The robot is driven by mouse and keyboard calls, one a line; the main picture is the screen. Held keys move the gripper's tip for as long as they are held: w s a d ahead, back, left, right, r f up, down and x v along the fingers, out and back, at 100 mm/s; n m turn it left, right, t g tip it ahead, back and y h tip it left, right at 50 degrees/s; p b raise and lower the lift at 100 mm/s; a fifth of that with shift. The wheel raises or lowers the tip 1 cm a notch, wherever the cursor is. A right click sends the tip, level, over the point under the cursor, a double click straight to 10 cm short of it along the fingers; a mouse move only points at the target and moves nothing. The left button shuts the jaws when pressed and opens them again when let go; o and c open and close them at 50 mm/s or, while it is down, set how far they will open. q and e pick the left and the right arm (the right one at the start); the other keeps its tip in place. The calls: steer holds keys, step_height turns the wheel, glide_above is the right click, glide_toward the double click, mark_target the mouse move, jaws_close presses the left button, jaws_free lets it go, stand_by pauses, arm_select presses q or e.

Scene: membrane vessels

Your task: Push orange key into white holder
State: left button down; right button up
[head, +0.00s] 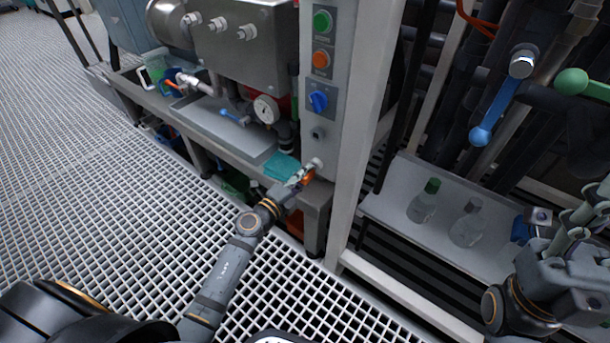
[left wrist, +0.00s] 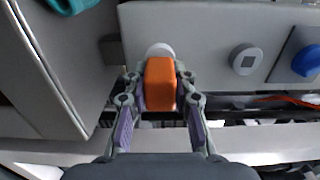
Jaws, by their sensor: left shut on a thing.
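The orange key (head: 308,177) is a small block at the front of the grey control column. It also shows in the left wrist view (left wrist: 160,84), between the fingertips of my left gripper (left wrist: 159,88), which is shut on it. In the head view my left gripper (head: 298,178) reaches up to the column's lower part. The white holder (head: 317,162) is a round knob-like piece on the column. In the left wrist view the holder (left wrist: 159,49) shows just beyond the key, partly hidden by it. I cannot tell whether they touch. My right gripper (head: 580,235) is at the right edge, partly cut off.
A teal cloth (head: 281,167) lies on the bench to the left. Bottles (head: 424,201) stand on the shelf at right. Grated floor is open at left.

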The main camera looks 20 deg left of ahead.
arm_select(q)
steer(key=shift+p, duration=0.55)
stand_by(1.2)
steer(key=shift+w+d, duration=0.2)
steer(key=shift+w, duration=0.4)
stand_by(0.4)
steer(key=c, duration=1)
jaws_free()
steer(key=v, duration=1.2)
